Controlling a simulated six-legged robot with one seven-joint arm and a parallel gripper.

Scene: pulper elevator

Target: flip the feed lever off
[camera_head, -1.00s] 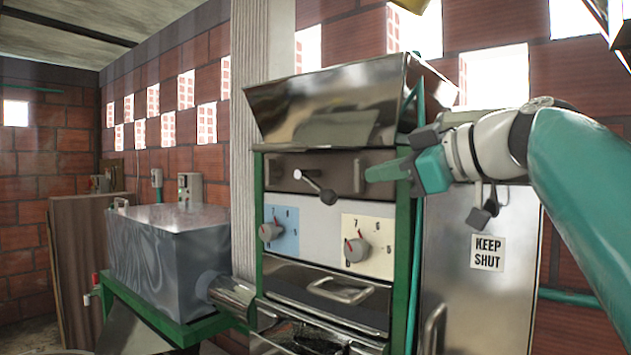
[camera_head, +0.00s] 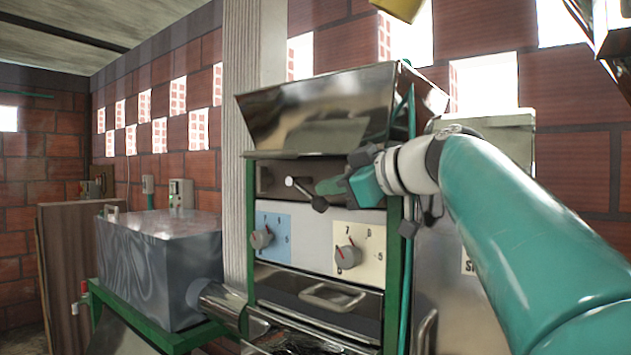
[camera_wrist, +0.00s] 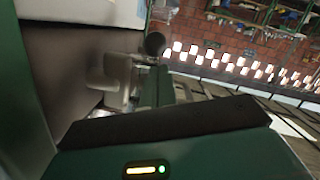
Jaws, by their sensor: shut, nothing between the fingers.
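The feed lever (camera_head: 304,192) is a short metal rod with a black knob. It sits on the dark upper panel of the green-framed machine (camera_head: 250,215), under the steel hopper. Its rod slants down to the right, with the knob at the lower right end. My gripper (camera_head: 322,187) is shut and empty, its green fingertips just right of the rod and above the knob. I cannot tell whether they touch it. In the wrist view the lever's dark knob (camera_wrist: 155,43) and pale mount (camera_wrist: 112,75) show beside my fingers (camera_wrist: 150,88).
Below the lever are a blue dial plate (camera_head: 276,238) and a cream dial plate (camera_head: 367,254), each with a knob. A steel drawer handle (camera_head: 332,297) is lower. The steel hopper (camera_head: 320,115) overhangs the panel. A grey metal box (camera_head: 160,260) stands left.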

